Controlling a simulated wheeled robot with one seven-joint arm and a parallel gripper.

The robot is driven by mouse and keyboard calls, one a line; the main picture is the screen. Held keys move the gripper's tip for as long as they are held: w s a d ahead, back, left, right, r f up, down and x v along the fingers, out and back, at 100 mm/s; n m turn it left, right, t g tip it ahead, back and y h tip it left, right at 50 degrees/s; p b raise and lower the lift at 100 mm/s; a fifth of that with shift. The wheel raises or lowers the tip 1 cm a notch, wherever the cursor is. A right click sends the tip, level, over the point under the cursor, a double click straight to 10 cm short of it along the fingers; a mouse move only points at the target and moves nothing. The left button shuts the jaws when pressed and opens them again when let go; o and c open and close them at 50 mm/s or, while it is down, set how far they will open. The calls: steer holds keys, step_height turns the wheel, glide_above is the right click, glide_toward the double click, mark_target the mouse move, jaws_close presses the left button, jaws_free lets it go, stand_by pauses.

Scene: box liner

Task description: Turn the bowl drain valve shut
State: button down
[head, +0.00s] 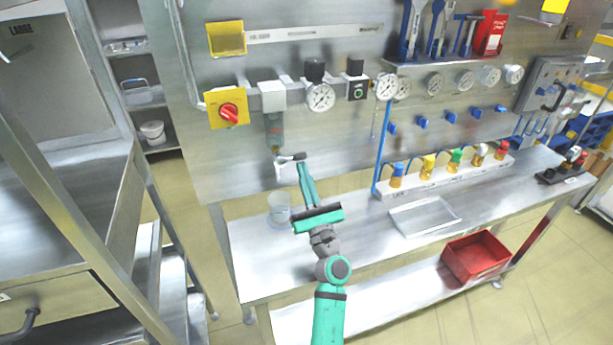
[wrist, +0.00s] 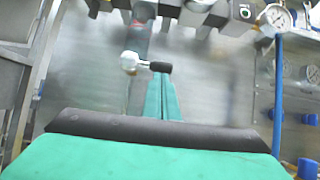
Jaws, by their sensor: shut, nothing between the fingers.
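The drain valve (head: 277,160) hangs under the filter bowl (head: 275,128) on the wall panel. Its dark lever sticks out to the right, roughly level, and the lever (wrist: 160,67) also shows in the wrist view, right of the pale valve body (wrist: 129,61). My gripper (head: 301,168) is shut with nothing between its fingers. In the wrist view the teal fingertips (wrist: 160,80) reach up to just below the lever's dark end. I cannot tell whether they touch it.
A clear beaker (head: 279,208) stands on the steel bench, left of my arm. A shallow tray (head: 425,216) and a rack of coloured-cap valves (head: 445,174) lie to the right. A red rotary switch (head: 228,113) is left of the bowl. A pressure gauge (head: 320,97) sits above right.

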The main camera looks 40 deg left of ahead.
steer(key=a+f+v, duration=0.1)
steer(key=f+v, duration=0.1)
steer(key=v, duration=1.1)
steer(key=shift+w+a+f, duration=0.2)
steer(key=shift+w+a, duration=0.1)
steer(key=shift+w, duration=0.05)
steer(key=shift+d, duration=0.1)
